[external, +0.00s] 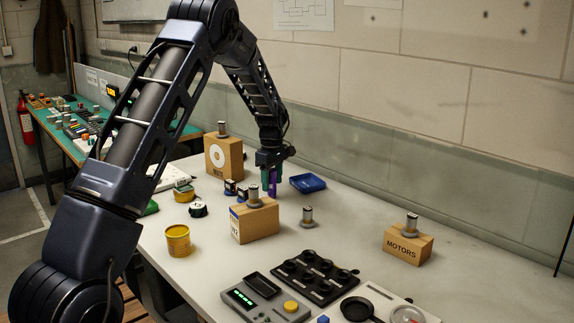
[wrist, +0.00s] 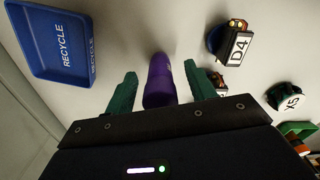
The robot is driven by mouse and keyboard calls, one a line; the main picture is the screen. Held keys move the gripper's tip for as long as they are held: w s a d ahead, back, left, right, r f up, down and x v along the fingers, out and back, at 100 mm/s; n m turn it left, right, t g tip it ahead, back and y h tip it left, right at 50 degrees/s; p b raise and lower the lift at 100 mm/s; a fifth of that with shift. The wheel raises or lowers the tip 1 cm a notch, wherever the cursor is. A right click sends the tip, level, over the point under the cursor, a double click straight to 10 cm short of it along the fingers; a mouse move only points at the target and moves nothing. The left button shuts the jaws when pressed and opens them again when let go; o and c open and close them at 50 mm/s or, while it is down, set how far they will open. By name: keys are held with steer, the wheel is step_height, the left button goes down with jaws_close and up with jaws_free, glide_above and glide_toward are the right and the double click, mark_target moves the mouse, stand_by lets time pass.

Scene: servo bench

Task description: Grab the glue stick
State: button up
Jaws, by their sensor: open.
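The glue stick is a purple cylinder (wrist: 159,80) that stands on the white bench between the two green fingers of my gripper (wrist: 160,88) in the wrist view. In the external view the purple glue stick (external: 273,184) shows beside the green fingers of my gripper (external: 269,182), behind a cardboard box. My gripper is open, with one finger on each side of the glue stick. A gap shows between the glue stick and each finger in the wrist view. The lower part of the stick is partly hidden by the gripper body there.
A blue RECYCLE tray (wrist: 60,45) lies close by, right of my gripper in the external view. Servos labelled D4 (wrist: 238,45) and X5 (wrist: 287,98) sit on the other side. A cardboard box (external: 258,221) stands in front, and a MOTORS box (external: 407,245) stands farther right.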

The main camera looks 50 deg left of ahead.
steer(key=shift+f, duration=0.8)
steer(key=c, duration=1)
steer(key=shift+c, duration=0.2)
steer(key=shift+r, duration=0.15)
